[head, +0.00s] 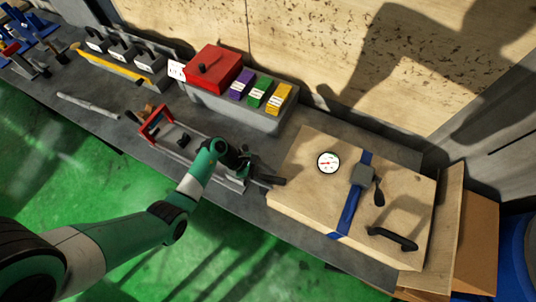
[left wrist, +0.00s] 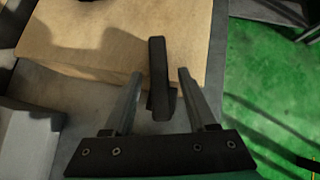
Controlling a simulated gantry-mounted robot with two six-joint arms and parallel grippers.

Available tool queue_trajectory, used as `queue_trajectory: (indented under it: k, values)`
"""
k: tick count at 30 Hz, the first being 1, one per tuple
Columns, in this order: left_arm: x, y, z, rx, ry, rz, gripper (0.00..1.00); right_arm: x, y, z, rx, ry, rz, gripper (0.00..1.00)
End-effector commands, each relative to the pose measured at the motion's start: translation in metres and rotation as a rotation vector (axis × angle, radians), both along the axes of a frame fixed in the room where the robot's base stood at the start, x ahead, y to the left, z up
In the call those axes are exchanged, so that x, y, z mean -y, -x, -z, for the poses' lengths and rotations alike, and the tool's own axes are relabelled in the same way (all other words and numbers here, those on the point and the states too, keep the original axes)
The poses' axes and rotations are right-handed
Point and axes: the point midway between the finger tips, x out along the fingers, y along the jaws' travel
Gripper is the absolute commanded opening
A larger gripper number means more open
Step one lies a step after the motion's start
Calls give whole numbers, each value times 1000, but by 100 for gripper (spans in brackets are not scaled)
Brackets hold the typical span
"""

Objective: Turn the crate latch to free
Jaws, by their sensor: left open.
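The crate (head: 300,165) is a pale wooden box on the bench at the right of the head view; its edge also fills the top of the left wrist view (left wrist: 110,45). A black bar that looks like the latch (left wrist: 158,75) sits at the crate's near edge, and it shows dark at the crate's left edge in the head view (head: 275,181). My left gripper (left wrist: 157,85) is open, with one finger on each side of the bar and a gap visible on both sides. In the head view the left gripper (head: 255,172) partly hides this spot.
The crate lid carries a round gauge (head: 328,162), a blue strap (head: 349,210) with a grey buckle, and a black handle (head: 392,239). A red-framed tool holder (head: 157,122) stands left of my gripper. Behind is a grey block with a red box (head: 213,68). A cardboard box (head: 478,240) is at right.

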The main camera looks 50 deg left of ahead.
Motion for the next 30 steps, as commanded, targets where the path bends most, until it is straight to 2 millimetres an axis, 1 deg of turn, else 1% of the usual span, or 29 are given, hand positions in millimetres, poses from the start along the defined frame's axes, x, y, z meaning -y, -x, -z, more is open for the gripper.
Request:
queue_trajectory:
  k: [1,10,11,30]
  values:
    - [0,0,0,0,0,0,56,0,0,0,0,0,0,50]
    - [0,0,0,-1,0,-1,2,0,0,0,0,0,0,50]
    - [0,0,0,-1,0,-1,0,0,0,0,0,0,0,50]
    - [0,0,0,0,2,0,0,0,0,0,0,0,0,50]
